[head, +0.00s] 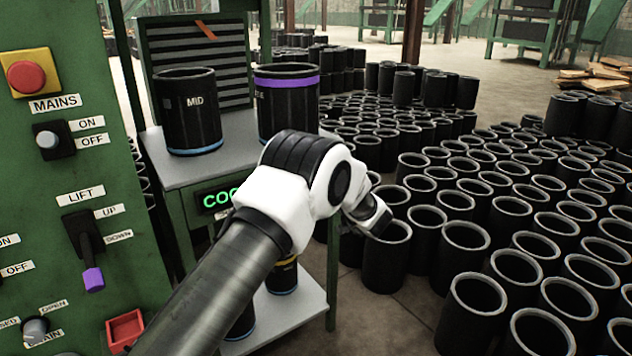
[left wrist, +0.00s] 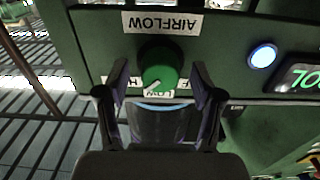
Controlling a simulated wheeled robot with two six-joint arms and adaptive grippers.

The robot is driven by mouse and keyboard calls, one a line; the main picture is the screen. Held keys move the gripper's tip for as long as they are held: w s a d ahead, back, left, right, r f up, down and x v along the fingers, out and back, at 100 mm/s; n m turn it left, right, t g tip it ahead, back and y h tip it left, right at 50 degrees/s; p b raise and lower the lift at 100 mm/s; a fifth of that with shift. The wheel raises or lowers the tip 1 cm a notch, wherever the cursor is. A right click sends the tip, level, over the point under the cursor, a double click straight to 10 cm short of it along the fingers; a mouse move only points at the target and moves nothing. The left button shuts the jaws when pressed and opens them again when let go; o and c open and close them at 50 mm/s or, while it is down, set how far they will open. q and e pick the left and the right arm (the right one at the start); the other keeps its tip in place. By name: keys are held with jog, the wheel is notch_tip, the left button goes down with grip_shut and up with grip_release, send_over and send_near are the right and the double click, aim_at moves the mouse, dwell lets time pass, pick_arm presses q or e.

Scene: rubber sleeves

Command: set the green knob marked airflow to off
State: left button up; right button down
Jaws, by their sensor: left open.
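The green knob (left wrist: 160,68) is on a dark green panel in the left wrist view, below an upside-down AIRFLOW label (left wrist: 162,23). Its white pointer mark aims down and slightly left in that picture, near the lower labels. One lower label (left wrist: 158,93) seems to read LOW; the others are partly covered and hard to read. My left gripper (left wrist: 160,82) is open, with one finger on each side of the knob and gaps between. In the head view my left arm covers the knob. My right gripper is in neither view.
A lit blue button (left wrist: 262,56) and a green-lit display (head: 217,199) are on the same panel. Black sleeves marked MID (head: 190,115) and one with a purple band (head: 288,100) stand on the table (head: 170,165). A control cabinet (head: 60,190) is at left; many sleeves fill the right floor.

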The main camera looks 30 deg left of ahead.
pick_arm(q)
jog(key=c, duration=1.2)
jog(key=shift+o, duration=0.2)
jog(key=shift+n+b, duration=2.25)
jog(key=shift+n, duration=6.65)
